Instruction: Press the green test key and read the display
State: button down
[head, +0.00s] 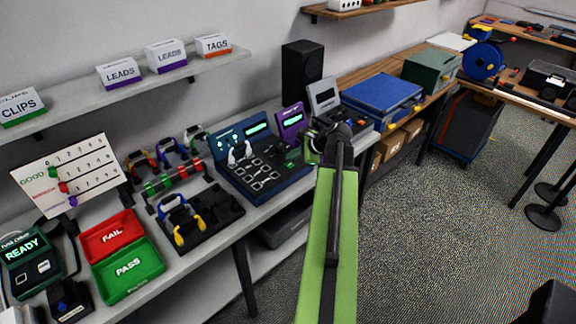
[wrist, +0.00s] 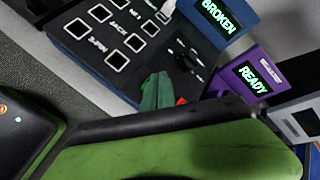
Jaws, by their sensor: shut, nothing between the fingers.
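The blue tester (head: 262,160) stands on the bench in the head view, its dark panel set with white-framed sockets. In the wrist view its display (wrist: 219,14) reads BROKEN. In the head view my gripper (head: 313,148) is at the tester's right end, partly hidden by my arm. A small red part (wrist: 181,101) shows beside the fingertips.
A purple device (wrist: 247,77) reading READY stands right of the tester, with a grey device (head: 323,95) beyond it. Left on the bench are the green PASS tray (head: 128,268), red FAIL tray (head: 111,235) and cable holders (head: 172,180). A shelf (head: 130,90) with labelled boxes runs above.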

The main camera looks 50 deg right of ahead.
aim_at(292, 165)
jog(key=shift+r+p, duration=2.6)
jog(key=shift+f, duration=0.1)
